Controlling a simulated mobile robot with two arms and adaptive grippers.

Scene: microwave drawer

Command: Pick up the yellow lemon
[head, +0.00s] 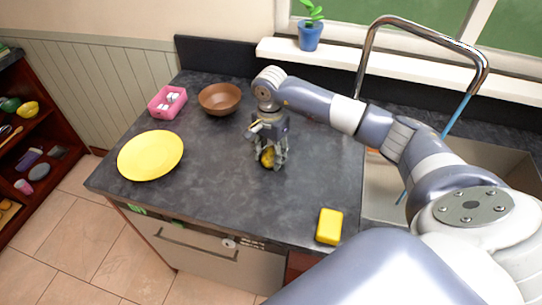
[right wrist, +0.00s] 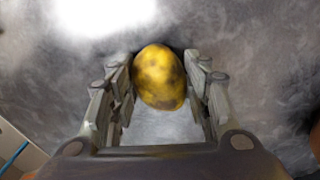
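The yellow lemon (head: 267,158), mottled with dark patches, is at the countertop between the fingers of my right gripper (head: 270,163). In the right wrist view the lemon (right wrist: 159,78) fills nearly the whole space between the two fingertips of my right gripper (right wrist: 160,72). One finger is on each side, very close to it. Whether both fingers press on it cannot be told. The right gripper points down from above, and parts of the lemon are hidden by its fingers in the head view. My left gripper is not in view.
On the dark countertop (head: 215,195) are a yellow plate (head: 150,155), a pink box (head: 167,102), a brown bowl (head: 219,98) and a yellow sponge-like block (head: 329,227). A sink (head: 385,185) with a tall faucet (head: 365,55) lies right. The counter around the lemon is clear.

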